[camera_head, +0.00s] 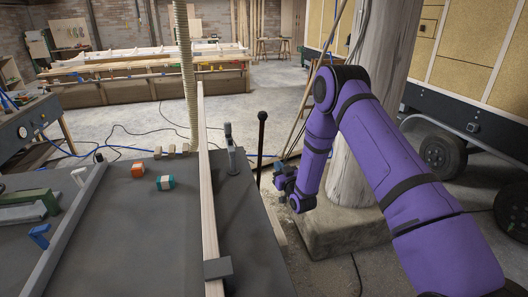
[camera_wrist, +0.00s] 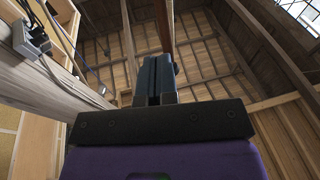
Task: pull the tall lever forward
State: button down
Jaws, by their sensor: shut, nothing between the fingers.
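The tall lever (camera_head: 261,147) is a thin dark rod with a round knob on top. It stands nearly upright just beyond the right edge of the dark workbench (camera_head: 130,225), and its foot is hidden behind the bench. My gripper (camera_head: 280,172) is low beside the pale post, a little to the right of the lever, and looks apart from it. In the wrist view my gripper's fingers (camera_wrist: 154,78) are together and empty, pointing up toward the roof. I cannot make out the lever for certain in the wrist view.
A shorter grey lever (camera_head: 230,150) stands on the bench near its right edge. A thick post (camera_head: 360,160) on a stone base (camera_head: 340,233) stands behind my arm.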

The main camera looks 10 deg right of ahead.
aim_at(262, 147)
jog(key=shift+t, duration=0.3)
jog(key=x, duration=0.4)
jog(key=f+x, duration=0.1)
jog(key=x, duration=0.3)
jog(key=f+x, duration=0.1)
jog(key=x, duration=0.3)
jog(key=shift+w+a, duration=0.25)
jog(key=shift+w, duration=0.25)
